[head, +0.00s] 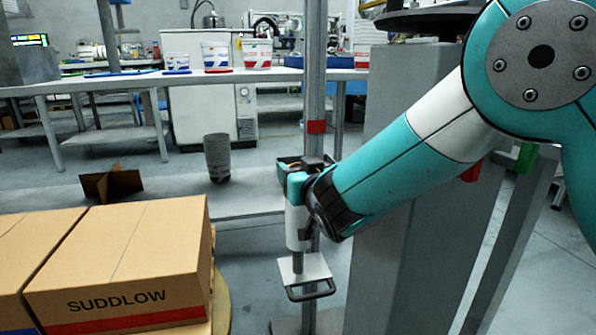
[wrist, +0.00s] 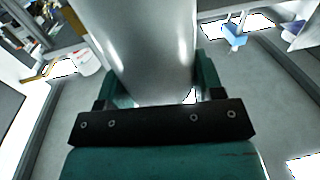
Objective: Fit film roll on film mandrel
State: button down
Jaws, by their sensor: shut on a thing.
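The film roll (head: 295,230) is a pale, shiny upright cylinder, left of the mast in the head view. My gripper (head: 297,183) is shut on its upper part, teal fingers on both sides. In the wrist view the roll (wrist: 150,50) stands large between the fingers, its far end out of frame. The film mandrel (head: 298,264) shows as a short post below the roll, rising from a pale plate (head: 313,266) with a dark loop handle. The roll's lower end lines up with the post, above the plate; I cannot tell how much post is inside it.
A grey mast (head: 315,90) with a red band stands close beside the roll. Large cartons (head: 130,255) sit at the lower left. A wide grey column (head: 395,180) stands to the right. A bench (head: 120,84) with tubs runs behind.

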aim_at(304, 210)
jog(key=shift+f+b, duration=3.6)
jog(key=shift+f, duration=0.25)
jog(key=shift+c, duration=0.8)
grip_release()
jog(key=shift+s, duration=0.1)
jog(key=b+v, duration=0.4)
jog(key=v, duration=1.3)
jog(key=shift+b, duration=0.35)
jog(key=shift+d, duration=0.15)
